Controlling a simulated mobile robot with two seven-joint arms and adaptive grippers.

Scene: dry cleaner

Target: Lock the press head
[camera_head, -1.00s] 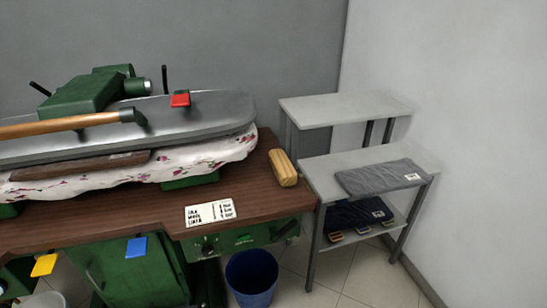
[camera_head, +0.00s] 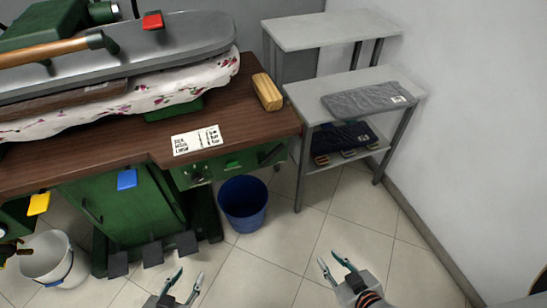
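The press head (camera_head: 185,42) is a long grey metal shape at the upper left, lowered over the floral padded bed (camera_head: 190,82). A brown item (camera_head: 60,98) lies between them. A wooden handle (camera_head: 45,52) runs along the head's front, and a red tab (camera_head: 153,20) sits on top. Below the tabletop are a blue tab (camera_head: 127,179), a yellow tab (camera_head: 38,204) and dark pedals (camera_head: 153,254). My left gripper (camera_head: 184,278) and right gripper (camera_head: 330,262) are both open and empty, low in view, apart from the press. No latch is clearly visible.
A yellow block (camera_head: 267,92) and a printed card (camera_head: 197,139) lie on the brown table (camera_head: 130,142). A blue bin (camera_head: 243,204) and a white bucket (camera_head: 50,262) stand on the floor. Grey shelves (camera_head: 335,84) hold folded cloths. The front floor is clear.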

